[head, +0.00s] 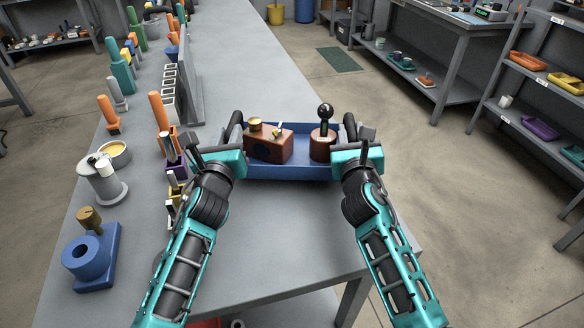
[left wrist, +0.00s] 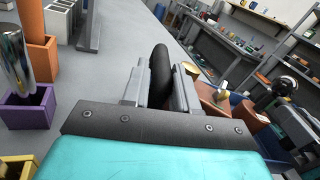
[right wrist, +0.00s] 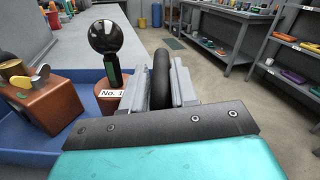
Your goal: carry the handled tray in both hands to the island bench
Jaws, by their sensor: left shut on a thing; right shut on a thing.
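The blue handled tray (head: 292,171) is in front of me over the grey bench (head: 290,220), near its right edge; I cannot tell if it touches the top. It carries a brown box (head: 268,147) with a brass lid and a brown canister (head: 321,147) with a black ball knob, labelled "No. 1" in the right wrist view (right wrist: 110,98). My left gripper (head: 238,146) is shut on the left black handle (left wrist: 160,75). My right gripper (head: 350,146) is shut on the right black handle (right wrist: 161,78). The tray looks about level.
Along the bench's left side stand orange-handled tools (head: 160,112), a grey upright panel (head: 189,75), a white-grey jar (head: 101,180) and a blue ring fixture (head: 91,257). Open floor (head: 430,165) lies to the right, before a grey workbench (head: 450,55) and shelves with coloured trays (head: 540,128).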

